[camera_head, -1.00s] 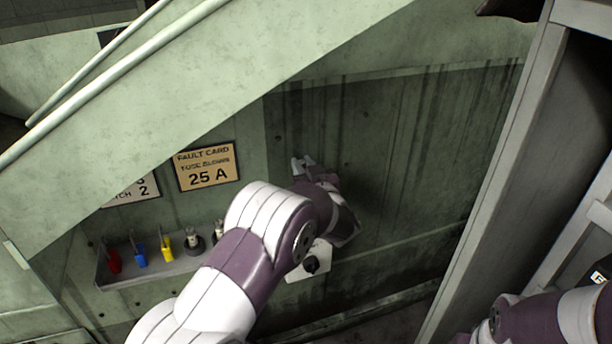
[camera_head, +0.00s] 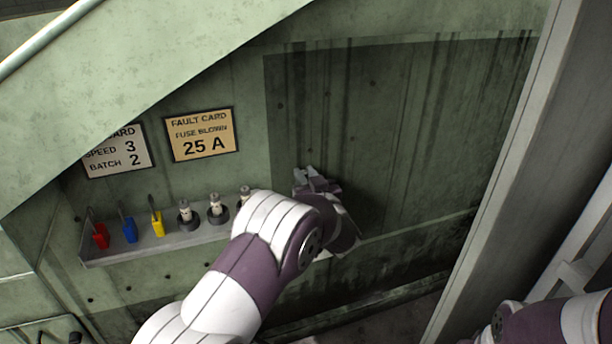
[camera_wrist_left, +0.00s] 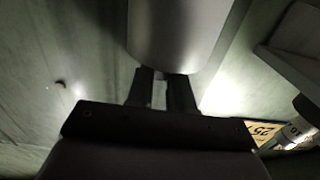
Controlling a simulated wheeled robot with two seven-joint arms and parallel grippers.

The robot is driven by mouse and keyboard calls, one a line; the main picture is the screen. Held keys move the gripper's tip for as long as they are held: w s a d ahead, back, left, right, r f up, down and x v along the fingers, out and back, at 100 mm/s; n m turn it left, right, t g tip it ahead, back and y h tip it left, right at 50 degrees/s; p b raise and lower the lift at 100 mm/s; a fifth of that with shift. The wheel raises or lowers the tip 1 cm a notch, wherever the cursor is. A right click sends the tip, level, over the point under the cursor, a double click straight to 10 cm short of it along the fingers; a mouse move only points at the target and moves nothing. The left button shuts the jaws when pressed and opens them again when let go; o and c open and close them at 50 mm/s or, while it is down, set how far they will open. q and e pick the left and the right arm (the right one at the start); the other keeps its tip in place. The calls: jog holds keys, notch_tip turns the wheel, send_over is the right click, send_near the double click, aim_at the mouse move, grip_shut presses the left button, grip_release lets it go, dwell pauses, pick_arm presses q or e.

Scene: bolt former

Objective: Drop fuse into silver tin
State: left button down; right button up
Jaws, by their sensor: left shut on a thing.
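My left gripper (camera_head: 310,182) is in front of the dark green wall, right of the fuse shelf, and is shut. In the left wrist view its dark fingers (camera_wrist_left: 165,88) meet the lower end of a pale, smooth cylinder (camera_wrist_left: 180,35), which looks like the held fuse. Its label and upper end are out of sight. Upright fuses stand in dark round holders on the shelf: one at left (camera_head: 185,212), one in the middle (camera_head: 216,207), and one partly behind my arm (camera_head: 244,194). I cannot identify a silver tin. My right gripper is out of view.
The shelf (camera_head: 150,253) also holds red (camera_head: 100,236), blue (camera_head: 130,230) and yellow (camera_head: 157,224) tagged items. A tan card (camera_head: 201,134) reads "Fault card, fuse blown, 25 A". A white card (camera_head: 117,153) hangs left of it. A grey post (camera_head: 500,190) stands at right.

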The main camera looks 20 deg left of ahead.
aim_at(300, 143)
pick_arm(q)
jog(key=c, duration=0.9)
grip_release()
notch_tip(300, 143, up, 8)
jog(key=p, duration=0.6)
jog(key=shift+f+p, duration=0.2)
jog(key=shift+p, duration=0.15)
jog(key=shift+f, duration=0.25)
